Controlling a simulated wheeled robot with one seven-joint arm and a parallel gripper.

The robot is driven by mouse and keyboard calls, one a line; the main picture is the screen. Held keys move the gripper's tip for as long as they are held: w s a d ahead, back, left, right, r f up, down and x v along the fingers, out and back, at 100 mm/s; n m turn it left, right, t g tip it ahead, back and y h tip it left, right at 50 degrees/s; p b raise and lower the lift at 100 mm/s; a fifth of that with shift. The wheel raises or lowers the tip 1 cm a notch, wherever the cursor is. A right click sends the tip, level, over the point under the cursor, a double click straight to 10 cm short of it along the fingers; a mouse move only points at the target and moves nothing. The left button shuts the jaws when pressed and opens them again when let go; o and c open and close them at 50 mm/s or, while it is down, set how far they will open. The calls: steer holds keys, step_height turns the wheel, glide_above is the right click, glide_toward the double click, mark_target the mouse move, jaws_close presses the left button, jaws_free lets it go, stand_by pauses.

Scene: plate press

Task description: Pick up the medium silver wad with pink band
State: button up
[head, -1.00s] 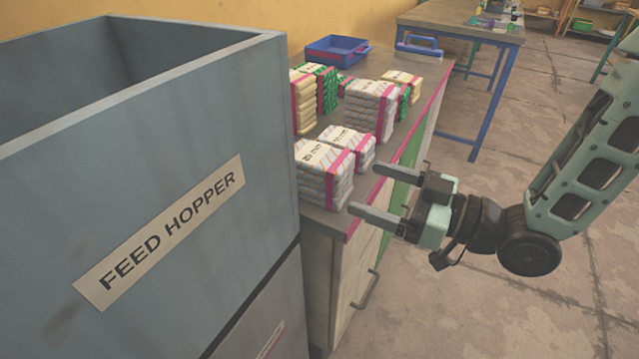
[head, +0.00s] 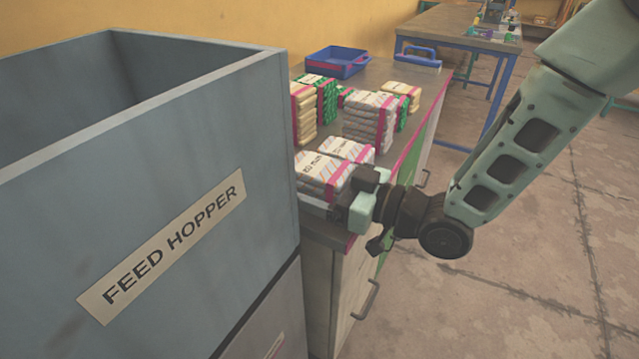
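Three silver-white wads with pink bands stand on the bench. The nearest wad (head: 318,177), with printing on top, is at the bench's near end. A similar wad (head: 346,149) is just behind it, and a taller one (head: 366,124) stands further back. Which one is the medium is hard to tell by size. My gripper (head: 335,200) is at the nearest wad's right end, low down. One finger shows along that wad's near side; the other is hidden behind the wad and my gripper's body. Whether the fingers press on it cannot be seen.
The grey feed hopper (head: 150,150) fills the left and hides part of the bench (head: 412,108). Cream and green wads (head: 322,98) with pink bands stand behind. A blue tray (head: 336,62) is at the back. Open floor lies to the right.

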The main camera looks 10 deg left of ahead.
steer(key=shift+c, duration=0.3)
steer(key=c, duration=1.1)
steer(key=shift+o, duration=0.2)
step_height(320, 180, up, 10)
steer(key=shift+p, duration=0.75)
